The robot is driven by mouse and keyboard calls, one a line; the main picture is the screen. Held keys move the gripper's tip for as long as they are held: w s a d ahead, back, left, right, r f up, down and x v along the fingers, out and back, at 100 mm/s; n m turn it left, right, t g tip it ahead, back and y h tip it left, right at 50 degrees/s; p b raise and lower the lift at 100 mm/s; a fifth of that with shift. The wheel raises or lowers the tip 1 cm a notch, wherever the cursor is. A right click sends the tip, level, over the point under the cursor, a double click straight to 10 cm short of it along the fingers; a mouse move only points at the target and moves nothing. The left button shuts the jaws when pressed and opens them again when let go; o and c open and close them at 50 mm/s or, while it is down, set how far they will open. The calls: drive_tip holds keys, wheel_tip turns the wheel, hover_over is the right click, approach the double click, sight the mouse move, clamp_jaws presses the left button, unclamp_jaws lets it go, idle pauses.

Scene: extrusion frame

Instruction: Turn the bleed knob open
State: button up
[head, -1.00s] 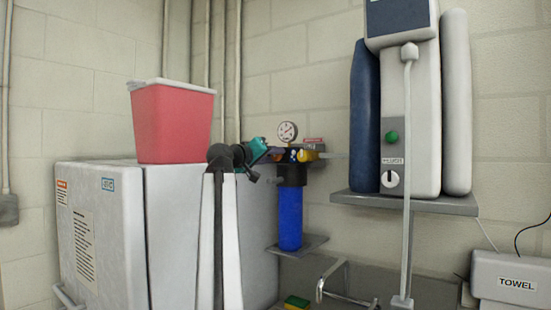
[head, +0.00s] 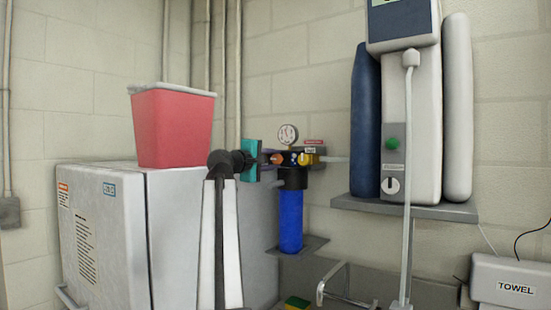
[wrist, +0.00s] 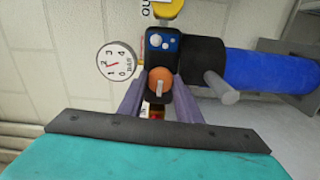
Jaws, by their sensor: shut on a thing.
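The filter head (head: 292,172) is a black block on the wall side, with a blue canister (head: 291,220) below it. An orange knob (wrist: 160,78) with a pale lever or slot sits on its face. It also shows in the head view (head: 277,158). My gripper (wrist: 158,92) is shut on this orange knob, with one grey finger on each side of it. In the head view my teal gripper body stands just left of the block. A yellow part (head: 307,159) is on the block's right. I cannot read a label naming the bleed knob.
A round pressure gauge (head: 288,134) stands above the block, close to my fingers in the wrist view. A red bin (head: 172,127) sits on the white cabinet (head: 150,230) at left. A shelf (head: 405,206) with a white unit (head: 412,130) is at right.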

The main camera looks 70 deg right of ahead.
drive_tip(key=shift+a+f+n, duration=0.1)
drive_tip(key=shift+f+n, duration=0.15)
drive_tip(key=shift+n, duration=0.15)
drive_tip(key=o, duration=1)
drive_tip(key=shift+a+r, duration=0.1)
drive_tip(key=shift+a, duration=0.05)
drive_tip(key=b+v, duration=0.4)
drive_tip(key=v, duration=0.9)
drive_tip(key=shift+w+a, duration=0.1)
drive_tip(key=shift+a, duration=0.2)
